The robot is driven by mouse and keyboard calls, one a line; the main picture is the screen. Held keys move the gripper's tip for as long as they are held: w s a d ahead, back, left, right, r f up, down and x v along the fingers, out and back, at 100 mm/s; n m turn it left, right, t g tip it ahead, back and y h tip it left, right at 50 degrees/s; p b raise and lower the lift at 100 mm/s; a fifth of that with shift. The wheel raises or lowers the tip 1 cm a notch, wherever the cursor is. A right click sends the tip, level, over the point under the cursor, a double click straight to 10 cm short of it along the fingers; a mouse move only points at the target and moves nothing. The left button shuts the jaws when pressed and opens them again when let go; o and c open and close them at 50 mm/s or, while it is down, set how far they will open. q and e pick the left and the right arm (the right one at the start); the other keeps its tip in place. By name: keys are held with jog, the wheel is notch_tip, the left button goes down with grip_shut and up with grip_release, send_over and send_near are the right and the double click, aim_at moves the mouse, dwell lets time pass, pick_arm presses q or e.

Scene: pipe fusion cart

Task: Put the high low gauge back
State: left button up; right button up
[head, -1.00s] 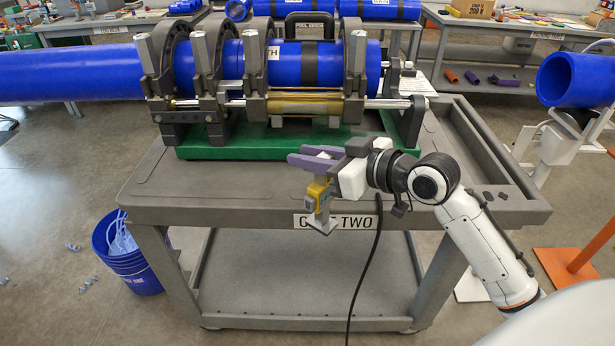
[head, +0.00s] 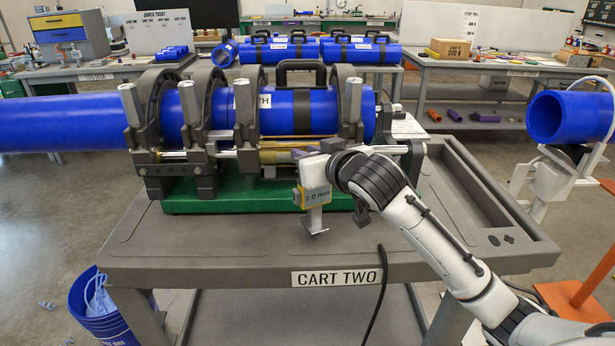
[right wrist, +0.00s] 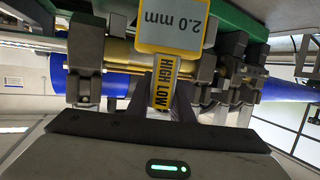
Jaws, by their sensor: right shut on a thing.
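The high low gauge (head: 313,197) has a yellow-framed display reading 2.0 mm and a pale foot below it. In the right wrist view its yellow label reads HIGH LOW (right wrist: 165,85). My right gripper (head: 306,160) is shut on the gauge and holds it above the front of the cart top, in front of the pipe clamp machine. In the right wrist view the purple fingers (right wrist: 180,105) are partly hidden behind the gauge's label. My left gripper is not in view.
The clamp machine (head: 150,165) holds a blue pipe (head: 60,123) on a green base (head: 190,200). The grey cart top (head: 170,238) is clear at front left. A cable (head: 380,295) hangs over the front edge. A blue bucket (head: 95,310) stands at lower left.

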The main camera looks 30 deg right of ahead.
notch_tip(320, 180, down, 4)
jog(key=shift+r, duration=0.15)
jog(key=o, duration=1)
jog(key=v, duration=1.2)
